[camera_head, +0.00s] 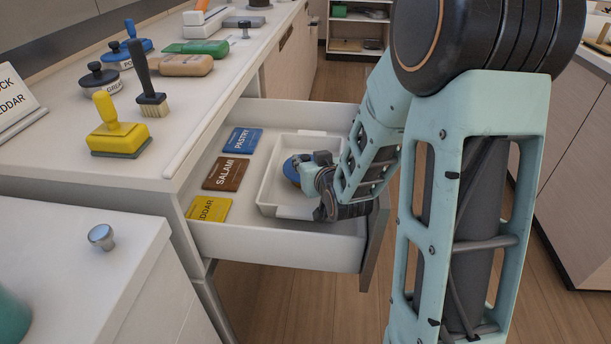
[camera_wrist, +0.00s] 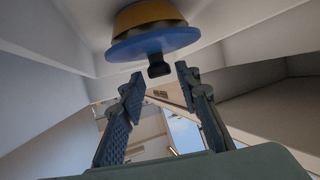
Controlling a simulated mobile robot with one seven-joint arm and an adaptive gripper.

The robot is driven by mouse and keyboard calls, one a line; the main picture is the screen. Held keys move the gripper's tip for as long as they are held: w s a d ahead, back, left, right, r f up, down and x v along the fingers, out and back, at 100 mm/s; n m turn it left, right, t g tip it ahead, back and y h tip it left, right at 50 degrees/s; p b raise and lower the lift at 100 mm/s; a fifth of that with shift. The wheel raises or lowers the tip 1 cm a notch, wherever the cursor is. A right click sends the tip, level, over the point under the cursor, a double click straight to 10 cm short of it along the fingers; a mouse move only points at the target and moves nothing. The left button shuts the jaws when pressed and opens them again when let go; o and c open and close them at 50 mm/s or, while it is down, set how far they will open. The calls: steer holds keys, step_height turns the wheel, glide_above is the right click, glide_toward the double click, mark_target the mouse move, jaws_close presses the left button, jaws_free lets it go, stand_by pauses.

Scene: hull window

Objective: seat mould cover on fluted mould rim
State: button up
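A blue disc-shaped cover (camera_wrist: 155,45) with a dark knob (camera_wrist: 159,69) shows in the wrist view, against an orange-yellow mould (camera_wrist: 148,15) with a dark band between them. I cannot tell whether the cover is fully seated. In the head view the blue cover (camera_head: 291,170) is inside a white tray, partly hidden by my gripper (camera_head: 308,168). In the wrist view my gripper (camera_wrist: 160,80) has its two fingers apart, one on each side of the knob, with gaps visible. The mould is hidden in the head view.
The white tray (camera_head: 268,190) lies in an open drawer (camera_head: 290,248). Blue PASTRY (camera_head: 243,141), brown SALAMI (camera_head: 226,174) and yellow CHEDDAR (camera_head: 208,209) cards lie left of it. The drawer walls close in around my gripper.

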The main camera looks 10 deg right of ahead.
steer(key=shift+s+r, duration=0.15)
steer(key=shift+s, duration=0.15)
steer(key=shift+o, duration=0.7)
steer(key=o, duration=0.4)
steer(key=shift+o, duration=0.7)
steer(key=o, duration=0.3)
steer(key=shift+o, duration=0.2)
steer(key=o, duration=0.4)
steer(key=shift+c, duration=0.2)
steer(key=shift+o, duration=0.3)
steer(key=o, duration=0.3)
